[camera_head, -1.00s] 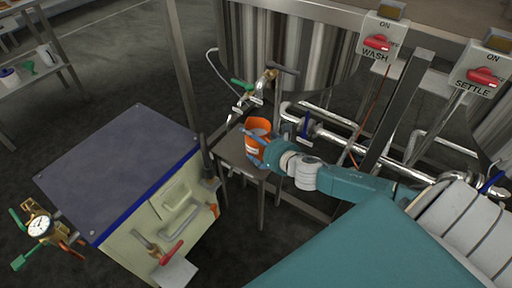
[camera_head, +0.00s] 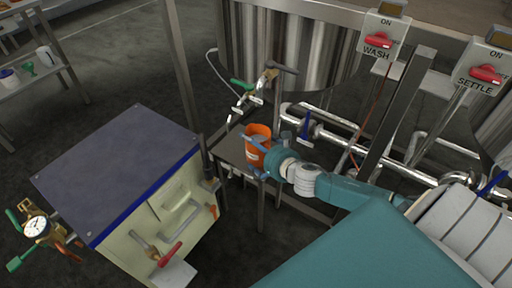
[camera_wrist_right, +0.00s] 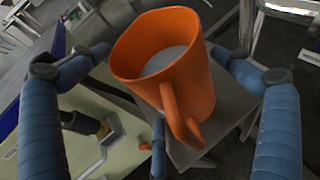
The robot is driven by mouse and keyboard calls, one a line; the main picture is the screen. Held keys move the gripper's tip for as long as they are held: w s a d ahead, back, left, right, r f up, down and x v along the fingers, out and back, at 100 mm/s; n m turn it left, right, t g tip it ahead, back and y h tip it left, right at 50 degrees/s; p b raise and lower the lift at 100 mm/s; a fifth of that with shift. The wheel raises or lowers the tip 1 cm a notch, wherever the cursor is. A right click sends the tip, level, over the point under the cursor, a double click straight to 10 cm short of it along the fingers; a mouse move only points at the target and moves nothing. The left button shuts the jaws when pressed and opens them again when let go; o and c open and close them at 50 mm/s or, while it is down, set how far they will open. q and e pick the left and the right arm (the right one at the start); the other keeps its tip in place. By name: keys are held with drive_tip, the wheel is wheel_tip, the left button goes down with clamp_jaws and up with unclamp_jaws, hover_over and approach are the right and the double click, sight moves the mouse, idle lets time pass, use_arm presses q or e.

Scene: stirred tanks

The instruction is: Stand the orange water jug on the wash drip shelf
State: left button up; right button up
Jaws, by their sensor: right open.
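The orange water jug (camera_head: 257,140) looks upright on the small grey wash drip shelf (camera_head: 230,150), below the tap with the green handle. In the right wrist view the jug (camera_wrist_right: 165,65) shows its open mouth, a greyish surface inside and its handle towards me. My right gripper (camera_head: 262,160) is open at the jug's near side. In its wrist view the blue fingers (camera_wrist_right: 158,60) are spread to both sides of the jug, with gaps visible, and another finger shows below. The shelf (camera_wrist_right: 190,135) is partly hidden behind the jug. My left gripper is not in view.
A cream cabinet with a dark top (camera_head: 115,175) stands left of the shelf. The tap (camera_head: 262,85) and steel tank (camera_head: 290,45) rise behind it. Steel pipes (camera_head: 340,140) with a blue valve handle run close on the right.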

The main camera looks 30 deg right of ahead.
drive_tip(key=shift+r, duration=0.15)
drive_tip(key=p+v, duration=0.2)
drive_tip(key=v, duration=1)
drive_tip(key=s+f+m+g+h, duration=0.25)
drive_tip(key=s+f+m, duration=0.25)
drive_tip(key=f+m, duration=0.4)
drive_tip(key=s+f+m+g+h, duration=0.1)
drive_tip(key=s+f+m+g, duration=0.25)
drive_tip(key=f+m, duration=0.6)
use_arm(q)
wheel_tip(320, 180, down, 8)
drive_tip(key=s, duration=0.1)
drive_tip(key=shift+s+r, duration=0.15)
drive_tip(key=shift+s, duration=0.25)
use_arm(e)
drive_tip(key=s+a+f+m+g+y, duration=0.2)
drive_tip(key=s+a+f+m, duration=0.2)
drive_tip(key=s+a+m, duration=0.2)
drive_tip(key=s+a+f+m+g+y, duration=0.1)
drive_tip(key=s+a+f+m+g, duration=0.2)
drive_tip(key=s+a+m, duration=0.3)
drive_tip(key=a+f+m, duration=0.1)
drive_tip(key=a+m, duration=0.2)
drive_tip(key=a, duration=0.1)
drive_tip(key=shift+a+f+m+y, duration=0.3)
drive_tip(key=shift+m+y, duration=0.05)
